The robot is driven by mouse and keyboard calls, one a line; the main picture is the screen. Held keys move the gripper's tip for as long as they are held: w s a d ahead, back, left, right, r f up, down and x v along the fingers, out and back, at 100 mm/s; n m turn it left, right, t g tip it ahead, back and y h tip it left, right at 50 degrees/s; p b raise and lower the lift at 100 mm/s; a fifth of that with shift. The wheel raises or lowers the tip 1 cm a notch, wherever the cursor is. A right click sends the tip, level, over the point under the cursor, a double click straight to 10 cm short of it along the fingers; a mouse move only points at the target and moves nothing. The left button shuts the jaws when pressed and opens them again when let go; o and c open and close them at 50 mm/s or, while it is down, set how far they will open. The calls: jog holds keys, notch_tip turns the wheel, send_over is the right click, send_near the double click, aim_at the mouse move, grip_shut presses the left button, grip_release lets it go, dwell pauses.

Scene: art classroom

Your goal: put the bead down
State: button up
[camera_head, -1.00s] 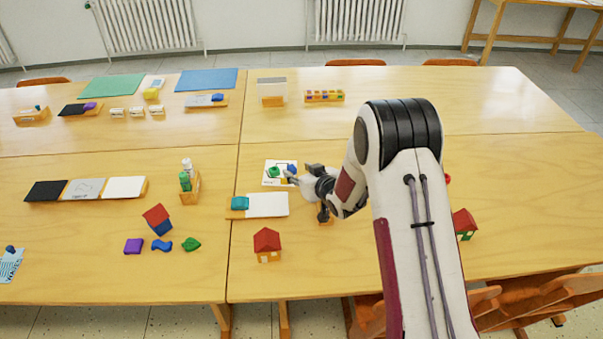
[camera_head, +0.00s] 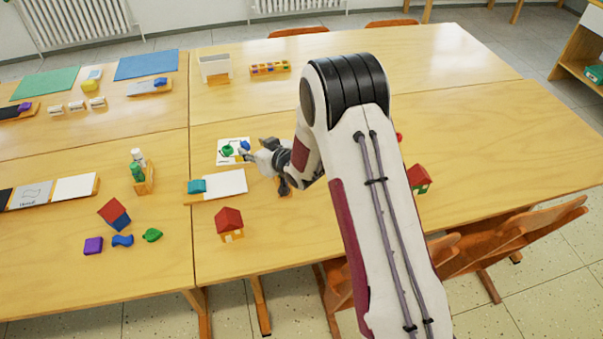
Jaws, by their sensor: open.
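A white card (camera_head: 222,160) lies on the near table, left of my gripper. A green piece (camera_head: 227,150) and a blue piece (camera_head: 244,146) are on it. Both are small, and I cannot tell which, if either, is the bead. My gripper (camera_head: 254,152) is open at the card's right edge, low over the table, with its fingers close to the blue piece. Whether a finger touches that piece is too small to tell. My own arm hides part of the table to the right.
A white tablet with a teal block (camera_head: 197,186) lies left and nearer. A small red-roofed house (camera_head: 229,222) stands in front, another (camera_head: 419,178) to the right. A wooden holder with bottles (camera_head: 145,180) stands left. A bead tray (camera_head: 270,68) is farther back. Table right of my arm is mostly clear.

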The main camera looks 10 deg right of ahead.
jog(key=s+d+r+m+g+h, duration=0.1)
jog(key=s+d+r+h, duration=0.15)
jog(key=s+r, duration=0.35)
jog(key=s+d+r+m+g+h, duration=0.1)
jog(key=s+d+r, duration=0.3)
jog(key=r, duration=0.4)
jog(key=s+d+r+m+h, duration=0.1)
jog(key=s+d+r, duration=0.3)
jog(key=s+r, duration=0.25)
jog(key=s+r+g, duration=0.2)
jog(key=s, duration=1.3)
jog(key=s+d+r+m+g, duration=0.1)
jog(key=s+r+g, duration=0.1)
jog(key=s, duration=1.4)
jog(key=shift+r, duration=0.1)
